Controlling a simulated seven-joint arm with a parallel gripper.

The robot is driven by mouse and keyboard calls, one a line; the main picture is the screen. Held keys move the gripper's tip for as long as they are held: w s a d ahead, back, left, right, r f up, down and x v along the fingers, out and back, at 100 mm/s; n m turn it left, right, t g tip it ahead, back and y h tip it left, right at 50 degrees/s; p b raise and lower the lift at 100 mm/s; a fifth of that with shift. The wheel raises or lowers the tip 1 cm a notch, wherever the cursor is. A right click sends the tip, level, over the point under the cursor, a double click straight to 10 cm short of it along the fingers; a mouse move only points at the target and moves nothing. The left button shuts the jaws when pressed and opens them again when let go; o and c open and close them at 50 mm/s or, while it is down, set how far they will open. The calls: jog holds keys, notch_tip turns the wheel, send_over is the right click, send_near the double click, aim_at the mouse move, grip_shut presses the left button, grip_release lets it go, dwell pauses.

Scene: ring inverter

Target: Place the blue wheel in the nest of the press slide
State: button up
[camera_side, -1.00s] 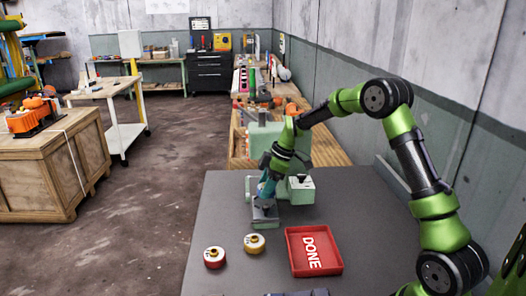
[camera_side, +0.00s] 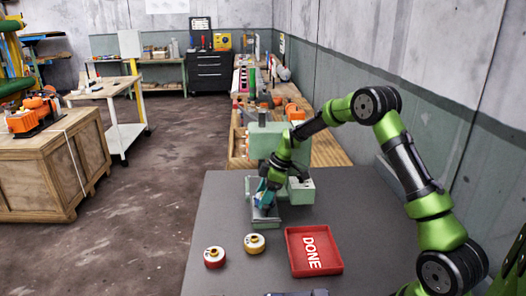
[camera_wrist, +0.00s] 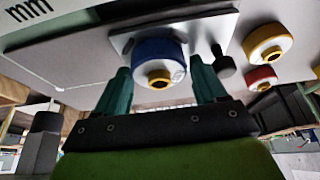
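The blue wheel (camera_wrist: 157,58), with a yellow hub and a white band, lies on the light metal plate of the press slide (camera_wrist: 124,40) in the wrist view. Whether it is seated in the nest cannot be told, as the nest is hidden under it. My gripper (camera_wrist: 160,78) has its teal fingers on either side of the wheel, with narrow gaps between, so it looks open. In the side view, my gripper (camera_side: 263,197) is tilted just above the slide (camera_side: 265,220), in front of the green press (camera_side: 268,140), and mostly hides the wheel.
A red wheel (camera_side: 214,257) and a yellow wheel (camera_side: 254,243) stand on the grey table, in front of the slide. A red DONE tray (camera_side: 314,251) lies to their right, with its bottom bare. A black knob (camera_wrist: 223,64) stands beside the slide plate. The table's left part is clear.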

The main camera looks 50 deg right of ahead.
jog(key=v, duration=1.2)
jog(key=s+a+r+m+h, duration=0.1)
jog(key=s+a+r+m, duration=0.2)
jog(key=s+a+r, duration=0.4)
jog(key=s+a+r+m+t, duration=0.1)
jog(key=s+a+m+t, duration=0.1)
jog(key=s+a+m, duration=0.3)
jog(key=s+a+r+m+t, duration=0.1)
jog(key=s+a+m, duration=0.4)
jog(key=s, duration=0.7)
jog(key=shift+s+a+t, duration=0.3)
jog(key=shift+a+t, duration=0.2)
jog(key=shift+a, duration=0.15)
jog(key=shift+c, duration=0.3)
